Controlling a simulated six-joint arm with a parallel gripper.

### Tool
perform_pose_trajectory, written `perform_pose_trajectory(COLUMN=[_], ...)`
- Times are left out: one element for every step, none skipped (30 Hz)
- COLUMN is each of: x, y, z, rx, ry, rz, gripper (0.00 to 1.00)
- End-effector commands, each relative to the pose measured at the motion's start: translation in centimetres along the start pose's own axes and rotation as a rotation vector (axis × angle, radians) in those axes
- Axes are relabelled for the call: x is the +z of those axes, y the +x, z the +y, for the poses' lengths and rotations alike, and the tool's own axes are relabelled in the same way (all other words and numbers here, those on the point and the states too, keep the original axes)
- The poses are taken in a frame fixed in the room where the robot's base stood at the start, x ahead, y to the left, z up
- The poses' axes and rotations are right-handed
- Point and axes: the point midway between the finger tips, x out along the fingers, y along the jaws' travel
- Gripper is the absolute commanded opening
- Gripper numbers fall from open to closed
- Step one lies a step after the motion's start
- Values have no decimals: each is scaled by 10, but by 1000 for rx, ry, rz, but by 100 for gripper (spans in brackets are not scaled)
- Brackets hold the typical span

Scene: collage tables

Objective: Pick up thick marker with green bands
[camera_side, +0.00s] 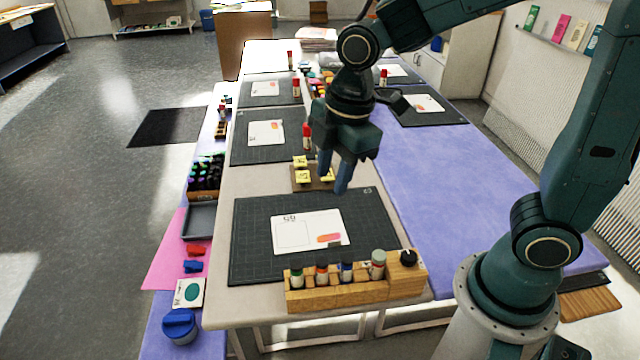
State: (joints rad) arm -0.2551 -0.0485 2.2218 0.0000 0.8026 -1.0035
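A wooden rack (350,293) at the front edge of the near table holds several upright markers. The leftmost marker (297,279) shows green on a pale body. A thicker marker (378,264) with a grey-green top stands farther right. The bands are too small to tell for certain which is the thick marker with green bands. My gripper (334,182) points down behind the rack, above the far edge of the near cutting mat, near a small board with yellow notes. Its two blue fingers are apart, with nothing seen between them.
The near dark cutting mat (248,255) carries a white card (311,232). Other rack markers (322,274) (346,271) and a black-topped item (408,258) stand close by. The board (301,184) lies behind the mat. The purple tabletop (430,190) at right is mostly clear.

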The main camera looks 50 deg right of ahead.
Motion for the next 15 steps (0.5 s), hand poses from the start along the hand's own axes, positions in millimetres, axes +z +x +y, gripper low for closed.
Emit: perform_pose_trajectory(x=[-7,-11,-16,-20,-24,-29,-33,-37,-41,-44,-47,-51,-53,-54,-57], y=[10,15,22,28,33,41,46,51,58,64,68,74,77,81,85], z=[2,3,4,5,6,6,7,7,7,7,7,7,7,6,6], rx=[-21,-30,-44,-53,-63,-76,-86,-95,-107,-117,-124,-133,-140,-145,-151], ry=[-64,-103,-157,-198,-237,-289,-328,-366,-413,-446,-477,-515,-541,-562,-587], rz=[-10,-13,-18,-21,-24,-28,-31,-33,-35,-37,-38,-39,-40,-41,-41], gripper=[34,34,34,34,34,34,34,34,34,34,34,34,34,34,34])
